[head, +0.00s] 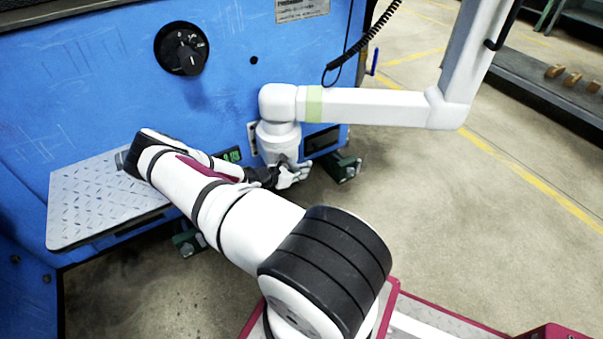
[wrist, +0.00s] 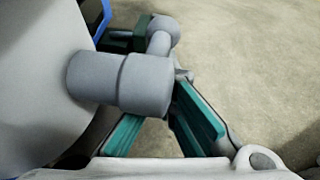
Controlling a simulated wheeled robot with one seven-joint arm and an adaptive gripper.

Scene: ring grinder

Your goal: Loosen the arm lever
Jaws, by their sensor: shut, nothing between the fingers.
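The arm lever (wrist: 118,82) is a grey stubby cylinder with a short stem and a round ball end, large in the wrist view. It sits at the lower joint of the white swing arm (head: 365,107), which is fixed to the front of the blue machine. My gripper (head: 284,176) is just below that joint in the head view. In the wrist view its teal-padded fingers reach up beside and behind the lever, which hides part of them. The gripper is shut with nothing held. I cannot tell whether it touches the lever.
The blue machine front (head: 90,75) carries a black dial (head: 182,49). A grey tread-plate shelf (head: 75,205) juts out at the left, close to my bent arm. A coiled black cable (head: 377,32) hangs near the swing arm. Open floor (head: 480,220) lies to the right.

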